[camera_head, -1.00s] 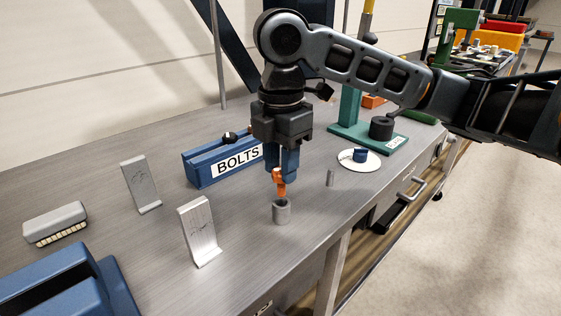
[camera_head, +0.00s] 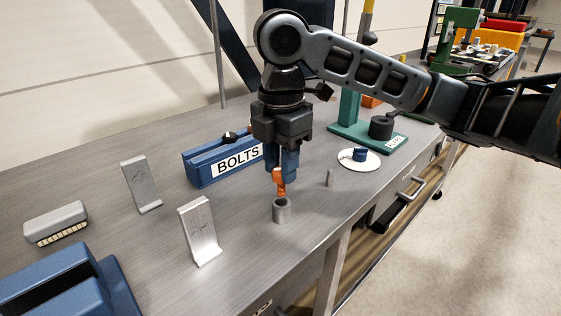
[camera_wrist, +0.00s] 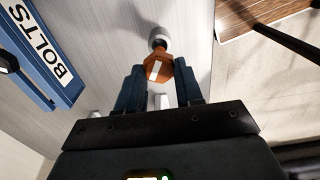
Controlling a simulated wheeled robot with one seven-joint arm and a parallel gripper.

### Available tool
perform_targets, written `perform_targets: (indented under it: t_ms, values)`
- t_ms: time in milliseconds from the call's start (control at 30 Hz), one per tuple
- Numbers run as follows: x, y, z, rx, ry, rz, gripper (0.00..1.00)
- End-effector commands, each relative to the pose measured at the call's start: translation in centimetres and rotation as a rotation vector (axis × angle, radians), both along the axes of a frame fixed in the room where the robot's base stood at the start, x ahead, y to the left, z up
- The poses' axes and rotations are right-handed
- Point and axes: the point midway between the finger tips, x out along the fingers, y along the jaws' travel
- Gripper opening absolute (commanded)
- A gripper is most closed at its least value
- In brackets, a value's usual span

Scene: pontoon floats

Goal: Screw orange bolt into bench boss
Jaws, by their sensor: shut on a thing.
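The orange bolt (camera_head: 279,180) is upright between the blue fingers of my gripper (camera_head: 281,172), which is shut on its head. In the wrist view the bolt's orange hexagonal head (camera_wrist: 158,69) with a white stripe shows between the fingertips of my gripper (camera_wrist: 159,80). The grey cylindrical boss (camera_head: 282,211) stands on the bench (camera_head: 235,225) directly under the bolt; it also shows in the wrist view (camera_wrist: 157,38), just beyond the head. The bolt's lower end is at the boss's mouth. I cannot tell how far it sits inside.
A blue box labelled BOLTS (camera_head: 205,172) stands behind to the left. Two metal angle plates (camera_head: 199,232) stand left of the boss. The bench's front edge is close by.

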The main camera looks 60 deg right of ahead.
Motion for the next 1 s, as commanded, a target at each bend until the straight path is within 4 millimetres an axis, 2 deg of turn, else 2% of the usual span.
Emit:
perform_targets:
  t_ms: [1000]
  values:
    - [0.0, 0.0, -2.2, 0.000, -0.001, 0.000, 0.00]
